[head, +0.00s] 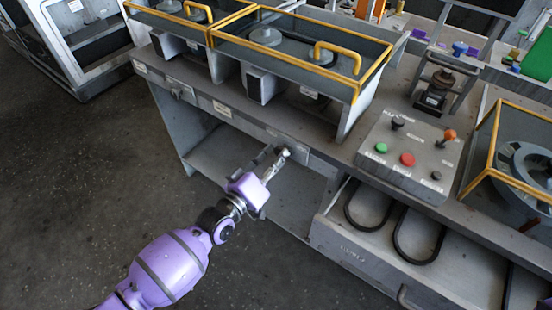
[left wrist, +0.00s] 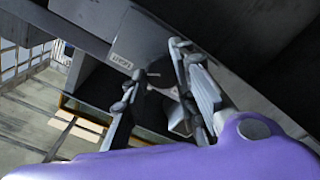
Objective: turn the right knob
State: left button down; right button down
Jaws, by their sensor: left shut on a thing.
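My left gripper (head: 281,155) reaches the front edge of the grey bench, near its middle. In the left wrist view its two grey fingers (left wrist: 157,66) stand around a small dark round part, the right knob (left wrist: 154,74), and are shut on it. A plate with a small label (left wrist: 122,60) is beside the knob. In the head view the fingers mostly hide this knob, and its turn angle cannot be read. Another knob (head: 176,93) sits farther left on the same bench front. My right gripper is in neither view.
Yellow-framed housings (head: 300,50) stand on the bench (head: 345,150) above the gripper. A control box (head: 405,155) with green and red buttons and an orange-topped lever is to the right. An open drawer (head: 365,250) holds black belts. The floor (head: 90,170) at left is clear.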

pick_arm(q)
jog(key=shift+s+d+n, duration=0.15)
jog(key=shift+d+n, duration=0.05)
jog(key=shift+n, duration=0.6)
jog(key=shift+r, duration=0.1)
jog(key=c, duration=1.5)
grip_release()
jog(key=shift+r, duration=0.1)
jog(key=shift+c, duration=0.2)
jog(key=shift+a, duration=0.1)
jog(key=v, duration=1.2)
